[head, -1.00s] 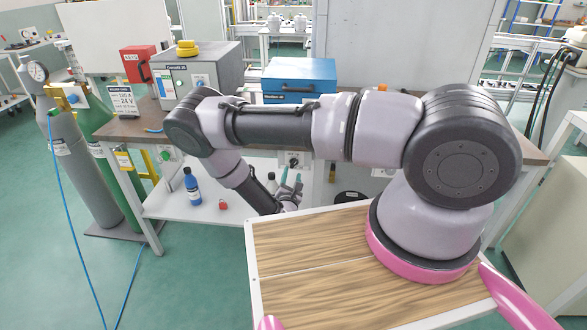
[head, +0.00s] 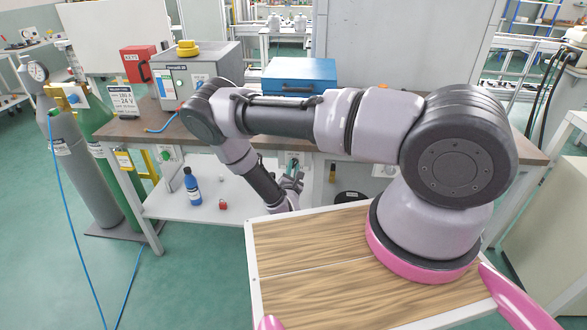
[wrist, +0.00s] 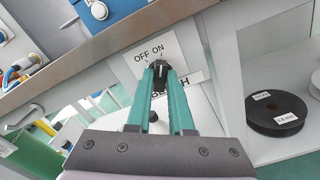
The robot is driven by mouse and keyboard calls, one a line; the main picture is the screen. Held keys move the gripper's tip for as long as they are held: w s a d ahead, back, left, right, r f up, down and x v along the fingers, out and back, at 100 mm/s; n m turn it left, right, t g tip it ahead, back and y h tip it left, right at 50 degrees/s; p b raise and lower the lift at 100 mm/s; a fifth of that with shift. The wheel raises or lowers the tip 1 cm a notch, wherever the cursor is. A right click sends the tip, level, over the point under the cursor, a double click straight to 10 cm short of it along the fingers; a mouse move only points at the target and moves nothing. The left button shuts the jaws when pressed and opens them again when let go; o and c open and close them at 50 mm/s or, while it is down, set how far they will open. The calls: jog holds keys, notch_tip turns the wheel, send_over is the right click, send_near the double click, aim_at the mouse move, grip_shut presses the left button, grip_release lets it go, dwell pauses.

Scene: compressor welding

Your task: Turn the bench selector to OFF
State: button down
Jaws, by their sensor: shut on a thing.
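The bench selector is a black knob (wrist: 160,69) on a white plate (wrist: 140,58) marked OFF and ON, on the bench's front panel. In the wrist view my gripper (wrist: 161,72) has its two teal fingers shut on the knob, one on each side. OFF is printed at the left above the knob and ON at the right. The fingers hide much of the knob, and I cannot tell for sure which word it points to. In the head view my gripper (head: 293,166) is under the bench's front edge, and the knob is hidden there.
The bench top (head: 370,145) overhangs the panel just above my gripper. A blue case (head: 300,72) and a grey box (head: 195,72) stand on it. A black spool (wrist: 276,112) lies on the shelf to the right. A blue bottle (head: 192,186) stands on the lower shelf.

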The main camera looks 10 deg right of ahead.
jog(key=shift+n, duration=0.3)
jog(key=n, duration=1.1)
jog(key=shift+a, duration=0.1)
jog(key=shift+f+n, duration=0.1)
jog(key=shift+n, duration=0.2)
dwell(0.4)
jog(key=c, duration=0.8)
grip_release()
jog(key=v, duration=1.1)
jog(key=shift+w, duration=0.1)
